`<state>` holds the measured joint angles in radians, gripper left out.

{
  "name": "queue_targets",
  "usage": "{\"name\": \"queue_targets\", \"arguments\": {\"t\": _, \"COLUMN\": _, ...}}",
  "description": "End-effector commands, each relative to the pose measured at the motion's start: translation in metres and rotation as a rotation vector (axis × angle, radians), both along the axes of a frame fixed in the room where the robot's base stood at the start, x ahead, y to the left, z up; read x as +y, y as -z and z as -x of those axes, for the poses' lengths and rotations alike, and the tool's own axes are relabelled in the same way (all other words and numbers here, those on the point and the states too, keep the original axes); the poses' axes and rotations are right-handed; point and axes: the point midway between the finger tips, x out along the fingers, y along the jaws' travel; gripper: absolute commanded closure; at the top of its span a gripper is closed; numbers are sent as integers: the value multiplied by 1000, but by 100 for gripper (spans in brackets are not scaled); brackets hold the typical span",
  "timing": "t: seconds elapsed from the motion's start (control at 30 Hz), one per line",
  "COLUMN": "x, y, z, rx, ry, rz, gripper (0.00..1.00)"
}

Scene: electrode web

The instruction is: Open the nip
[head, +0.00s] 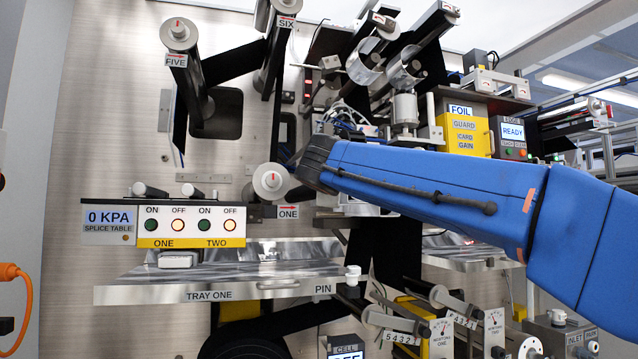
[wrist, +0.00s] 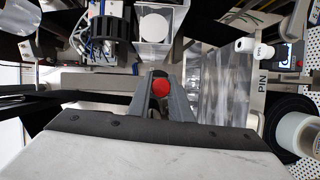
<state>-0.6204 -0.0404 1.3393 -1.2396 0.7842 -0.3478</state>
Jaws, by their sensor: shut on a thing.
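My gripper (wrist: 161,92) is shut on a round red knob (wrist: 161,87), which shows between the two grey fingers in the wrist view. Any lever or shaft behind the knob is hidden by the fingers. In the head view my blue arm reaches in from the right. Its dark end is beside the roller marked ONE, and the fingers and knob are hidden there. I cannot make out the nip rollers themselves or tell whether they are apart.
Tray one (head: 210,291) with its PIN knob (head: 353,271) lies below. The splice table panel (head: 150,222) reads 0 KPA. The ONE roller (head: 270,180) is close to my arm's end. A yellow FOIL guard box (head: 462,132) stands above my arm.

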Motion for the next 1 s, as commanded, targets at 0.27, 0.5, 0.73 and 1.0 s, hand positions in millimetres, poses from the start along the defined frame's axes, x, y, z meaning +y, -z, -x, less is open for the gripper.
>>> {"name": "queue_targets", "arguments": {"t": 0.27, "x": -34, "y": -1, "z": -10, "rx": -54, "ry": 3, "rz": 203, "gripper": 100}}
{"name": "queue_targets", "arguments": {"t": 0.5, "x": -50, "y": -6, "z": -15, "rx": -87, "ry": 2, "rz": 315, "gripper": 100}}
{"name": "queue_targets", "arguments": {"t": 0.73, "x": -57, "y": -9, "z": -17, "rx": -100, "ry": 2, "rz": 361, "gripper": 100}}
{"name": "queue_targets", "arguments": {"t": 1.0, "x": -58, "y": -10, "z": -17, "rx": -103, "ry": 2, "rz": 369, "gripper": 100}}
